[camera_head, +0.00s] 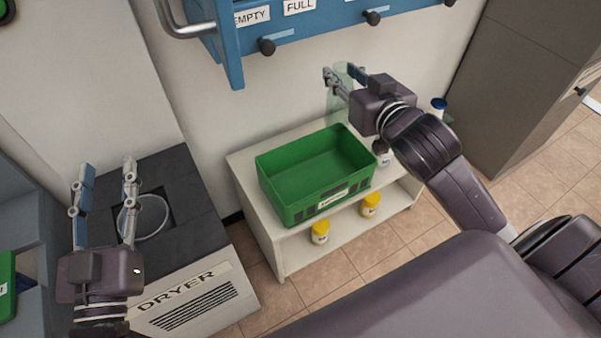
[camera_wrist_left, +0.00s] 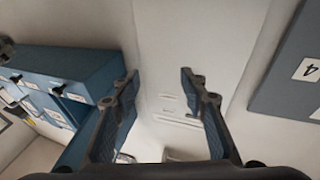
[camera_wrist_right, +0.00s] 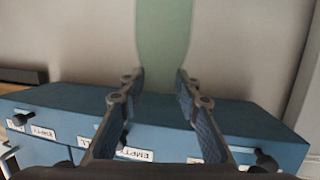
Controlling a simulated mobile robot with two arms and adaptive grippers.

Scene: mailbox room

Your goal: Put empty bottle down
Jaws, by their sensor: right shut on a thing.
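A pale green, see-through bottle (camera_head: 338,108) is in my right gripper (camera_head: 343,75), in front of the wall and above the back of the white shelf. In the right wrist view the bottle (camera_wrist_right: 165,38) shows between the fingers (camera_wrist_right: 160,78), which are shut on it. It looks roughly upright in the head view; its lower end is hard to make out behind the crate. My left gripper (camera_head: 107,168) is open and empty above the dryer. Its spread fingers (camera_wrist_left: 158,77) show nothing between them in the left wrist view.
A green crate (camera_head: 284,203) with a small label stands on the white shelf (camera_head: 246,166) and looks empty. Yellow-lidded jars (camera_head: 320,236) sit on the lower level. A blue cabinet (camera_head: 235,50) with EMPTY and FULL labels hangs above. The dryer (camera_head: 190,300) is at left.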

